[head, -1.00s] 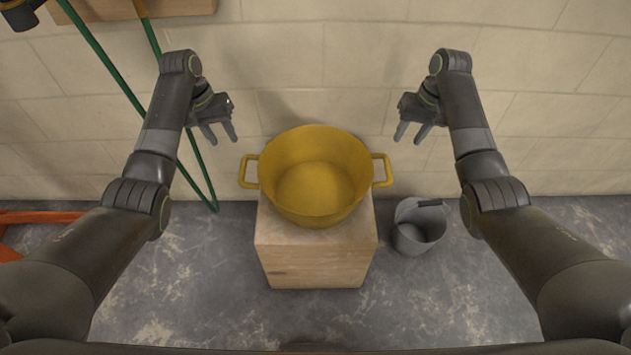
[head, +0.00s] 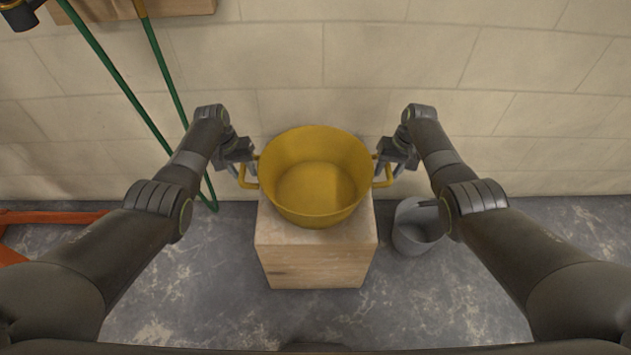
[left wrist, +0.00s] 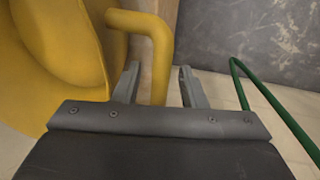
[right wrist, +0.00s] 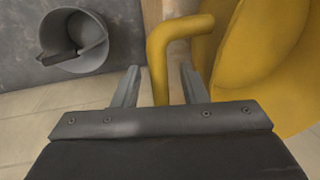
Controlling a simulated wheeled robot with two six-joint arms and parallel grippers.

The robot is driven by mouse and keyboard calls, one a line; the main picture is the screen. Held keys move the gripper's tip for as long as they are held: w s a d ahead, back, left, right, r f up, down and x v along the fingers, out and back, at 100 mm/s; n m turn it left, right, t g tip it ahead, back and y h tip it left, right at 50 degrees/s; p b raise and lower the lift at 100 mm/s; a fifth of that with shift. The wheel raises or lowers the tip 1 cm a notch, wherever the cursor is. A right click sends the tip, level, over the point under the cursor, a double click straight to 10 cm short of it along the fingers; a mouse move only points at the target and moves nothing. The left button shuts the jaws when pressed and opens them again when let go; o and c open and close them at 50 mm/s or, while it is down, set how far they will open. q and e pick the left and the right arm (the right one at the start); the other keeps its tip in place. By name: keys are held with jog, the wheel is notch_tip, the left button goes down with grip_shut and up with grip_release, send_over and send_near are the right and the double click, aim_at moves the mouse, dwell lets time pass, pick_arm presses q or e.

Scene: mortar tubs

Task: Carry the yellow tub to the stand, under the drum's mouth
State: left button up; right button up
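The yellow tub (head: 314,178) stands upright and empty on a wooden block, with a handle on each side. My left gripper (head: 246,172) is at its left handle. In the left wrist view the open fingers (left wrist: 159,88) stand on either side of that yellow handle (left wrist: 158,50), with a gap to the right finger. My right gripper (head: 390,168) is at the right handle. In the right wrist view its open fingers (right wrist: 160,88) straddle the handle (right wrist: 160,60). I cannot make out the stand or the drum's mouth for certain.
The wooden block (head: 314,262) stands on the grey floor near a pale block wall (head: 400,60). A grey bucket (head: 412,240) is right of it. Green poles (head: 115,75) lean at the left, and an orange frame (head: 50,217) lies at the left edge.

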pick_arm(q)
jog(key=shift+c, duration=0.4)
pick_arm(e)
jog(key=shift+c, duration=0.3)
pick_arm(q)
grip_shut()
pick_arm(e)
grip_shut()
